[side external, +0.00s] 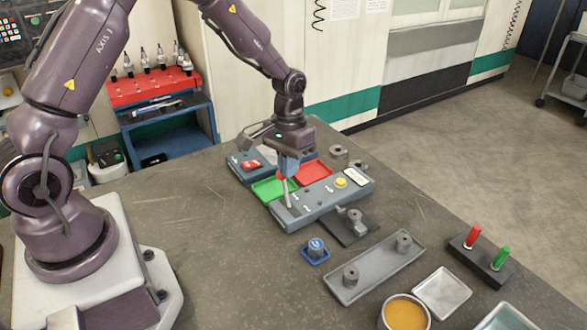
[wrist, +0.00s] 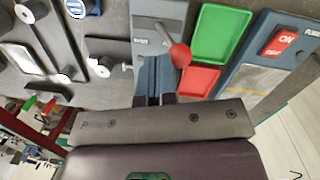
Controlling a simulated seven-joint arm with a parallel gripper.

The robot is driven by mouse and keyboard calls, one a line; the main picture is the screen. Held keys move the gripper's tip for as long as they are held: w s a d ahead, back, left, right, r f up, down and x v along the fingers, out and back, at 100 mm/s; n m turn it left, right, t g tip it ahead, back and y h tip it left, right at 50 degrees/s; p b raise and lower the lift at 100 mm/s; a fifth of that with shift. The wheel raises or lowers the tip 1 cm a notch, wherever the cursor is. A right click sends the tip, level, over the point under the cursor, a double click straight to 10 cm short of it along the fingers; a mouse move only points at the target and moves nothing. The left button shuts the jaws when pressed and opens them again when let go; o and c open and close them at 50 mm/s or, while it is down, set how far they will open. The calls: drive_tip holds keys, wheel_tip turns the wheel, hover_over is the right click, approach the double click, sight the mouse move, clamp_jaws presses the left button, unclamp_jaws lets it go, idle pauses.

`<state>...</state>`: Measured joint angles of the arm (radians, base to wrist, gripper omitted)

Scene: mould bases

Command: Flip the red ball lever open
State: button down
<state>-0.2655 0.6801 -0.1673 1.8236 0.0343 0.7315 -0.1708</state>
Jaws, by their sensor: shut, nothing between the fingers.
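The red ball (side external: 281,176) tops a pale lever shaft (side external: 287,197) that stands up from the left end of a long grey-blue panel (side external: 318,203). In the wrist view the red ball (wrist: 180,55) shows large, with its shaft slanting to the panel (wrist: 150,12). My gripper (side external: 288,172) points down right beside the ball. In the wrist view its blue fingers (wrist: 155,72) are closed together, empty, just left of and below the ball. I cannot tell whether they touch it.
A green tray (side external: 268,190) and a red tray (side external: 315,173) lie behind the panel, beside a box with a red switch (side external: 251,165). A yellow button (side external: 341,183) sits on the panel's right part. A grey tray (side external: 375,274) and a blue-capped piece (side external: 316,247) lie in front.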

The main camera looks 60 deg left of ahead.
drive_tip(key=shift+a, duration=0.55)
wheel_tip(320, 180, up, 12)
drive_tip(key=w, duration=0.1)
drive_tip(key=shift+w+d+f, duration=0.2)
drive_tip(key=shift+w+d, duration=0.1)
drive_tip(key=shift+d, duration=0.1)
idle(0.4)
drive_tip(key=s+d+r+m+t, duration=0.1)
drive_tip(key=s+r+t, duration=0.1)
drive_tip(key=s+r, duration=0.2)
drive_tip(key=s+d+r+m+t, duration=0.1)
drive_tip(key=s+r, duration=0.3)
drive_tip(key=s, duration=0.6)
drive_tip(key=s+d+r+m+t+y, duration=0.1)
drive_tip(key=s+d+r+t, duration=0.1)
drive_tip(key=s, duration=0.5)
wheel_tip(320, 180, up, 2)
drive_tip(key=shift+s+r+t, duration=0.1)
drive_tip(key=shift+s+t, duration=0.1)
drive_tip(key=shift+t, duration=0.5)
